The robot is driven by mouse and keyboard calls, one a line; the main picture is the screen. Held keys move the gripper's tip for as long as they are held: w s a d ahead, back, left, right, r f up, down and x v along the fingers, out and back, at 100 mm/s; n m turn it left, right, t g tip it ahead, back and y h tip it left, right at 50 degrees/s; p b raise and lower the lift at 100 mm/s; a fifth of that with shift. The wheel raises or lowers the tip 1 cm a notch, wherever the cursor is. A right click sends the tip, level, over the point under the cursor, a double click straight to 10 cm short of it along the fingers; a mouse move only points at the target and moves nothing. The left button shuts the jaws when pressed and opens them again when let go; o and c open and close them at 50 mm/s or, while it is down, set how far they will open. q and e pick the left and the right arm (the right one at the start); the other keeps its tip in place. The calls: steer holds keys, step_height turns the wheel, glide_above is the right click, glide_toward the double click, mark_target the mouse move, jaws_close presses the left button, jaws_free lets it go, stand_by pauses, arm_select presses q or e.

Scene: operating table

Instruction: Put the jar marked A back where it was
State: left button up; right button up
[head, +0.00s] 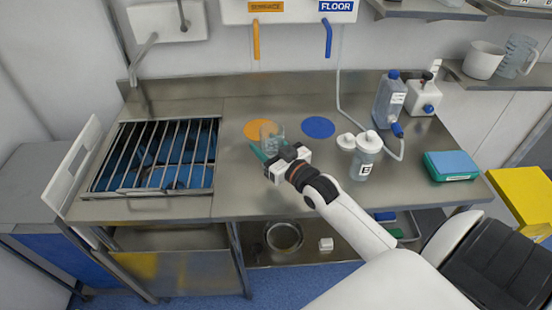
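A clear, jar-like vessel (270,133) stands over the right part of the orange disc on the steel worktop. I can read no letter A on it. My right gripper (274,155) is right in front of this vessel, low over the worktop. Its fingers are largely hidden by its own body, so I cannot tell whether they grip the vessel. A bottle with a white top (366,162) stands to the right and bears a dark letter, perhaps B. My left gripper is not in view.
An orange disc (254,129) and a blue disc (318,128) lie on the worktop. A barred sink (150,157) is at the left. A clear blue-capped bottle (388,101), a white container (423,97) and a teal-blue box (452,166) stand at the right.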

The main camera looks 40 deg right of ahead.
steer(key=shift+f, duration=3.15)
steer(key=shift+f, duration=0.1)
steer(key=o, duration=1)
steer(key=shift+s, duration=0.15)
steer(key=s, duration=0.7)
steer(key=s+b, duration=0.1)
steer(key=s, duration=0.2)
steer(key=shift+s+d, duration=0.15)
steer(key=shift+d, duration=0.25)
steer(key=shift+s, duration=0.7)
